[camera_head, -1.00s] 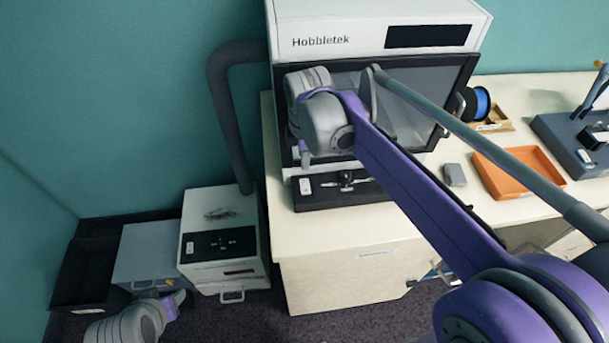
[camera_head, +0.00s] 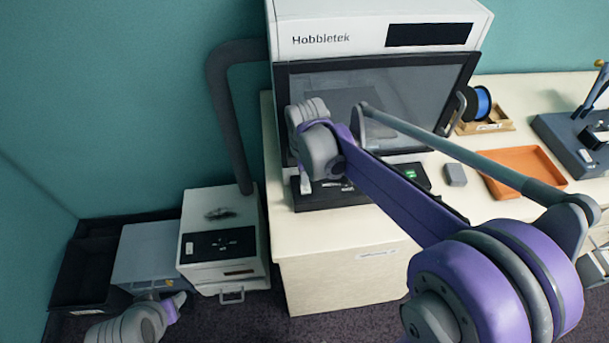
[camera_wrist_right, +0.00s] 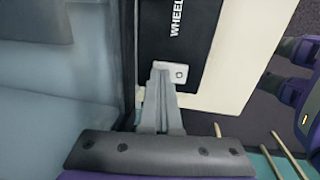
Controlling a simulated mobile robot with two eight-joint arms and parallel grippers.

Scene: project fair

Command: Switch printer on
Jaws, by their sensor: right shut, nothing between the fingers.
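The printer (camera_head: 330,40) is a white cabinet marked Hobbletek with a dark-framed glass door. Its black front panel (camera_head: 330,197) is partly behind my right arm, and a small green light (camera_head: 411,174) shows at the panel's right part. My right gripper (camera_head: 304,184) is shut and empty at the panel's left end. In the right wrist view its fingertips (camera_wrist_right: 161,72) are at the edge of a small white switch (camera_wrist_right: 179,72), beside the lettering WHEEL. I cannot tell whether they press it. My left gripper (camera_head: 178,299) is low at the left, its fingers unclear.
An orange tray (camera_head: 520,168), a small grey block (camera_head: 455,175) and a blue spool (camera_head: 482,103) are on the cream table (camera_head: 340,265). A white box unit (camera_head: 225,265) with a thick grey hose (camera_head: 228,130) stands on the floor at the left.

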